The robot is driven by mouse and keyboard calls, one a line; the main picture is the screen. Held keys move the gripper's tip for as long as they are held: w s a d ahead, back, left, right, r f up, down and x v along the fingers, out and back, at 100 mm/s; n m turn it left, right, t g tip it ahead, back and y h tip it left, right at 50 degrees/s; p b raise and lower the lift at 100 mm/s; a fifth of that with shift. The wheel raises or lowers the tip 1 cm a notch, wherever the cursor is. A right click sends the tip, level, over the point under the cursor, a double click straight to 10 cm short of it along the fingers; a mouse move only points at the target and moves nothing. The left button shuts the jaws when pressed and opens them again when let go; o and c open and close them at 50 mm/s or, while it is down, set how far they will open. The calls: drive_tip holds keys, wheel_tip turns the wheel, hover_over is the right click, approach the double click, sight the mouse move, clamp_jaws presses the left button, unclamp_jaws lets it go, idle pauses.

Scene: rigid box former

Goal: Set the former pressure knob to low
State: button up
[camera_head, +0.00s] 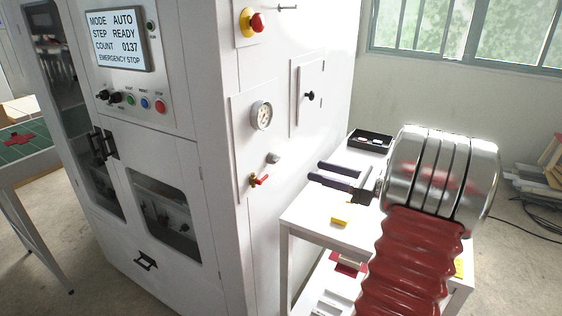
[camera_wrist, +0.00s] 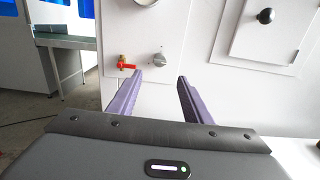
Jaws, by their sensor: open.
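The former's white side panel carries a small grey knob (camera_head: 273,157), below and right of a round pressure gauge (camera_head: 261,115). In the wrist view the grey knob (camera_wrist: 159,59) shows just beyond and between my fingertips. I cannot read its setting. My gripper (camera_head: 317,171) is open and empty, its two dark purple fingers pointing at the panel. In the wrist view my gripper (camera_wrist: 160,75) is apart from the knob. A red-handled valve (camera_head: 259,181) sits lower left of the knob; this valve (camera_wrist: 127,66) also shows near the left fingertip in the wrist view.
A red and yellow emergency stop (camera_head: 256,23) is high on the panel. A hatch with a black knob (camera_head: 309,96) is right of the gauge. A white side table (camera_head: 308,215) with a black tray (camera_head: 370,140) stands under my arm. The screen (camera_head: 118,40) reads READY and EMERGENCY STOP.

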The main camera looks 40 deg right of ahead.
sight(278, 160)
drive_tip(key=shift+m, duration=0.3)
drive_tip(key=shift+w, duration=0.15)
drive_tip(key=x, duration=1.3)
drive_tip(key=shift+w+f, duration=0.1)
drive_tip(key=shift+w, duration=0.15)
drive_tip(key=shift+c, duration=0.2)
drive_tip(key=c, duration=1)
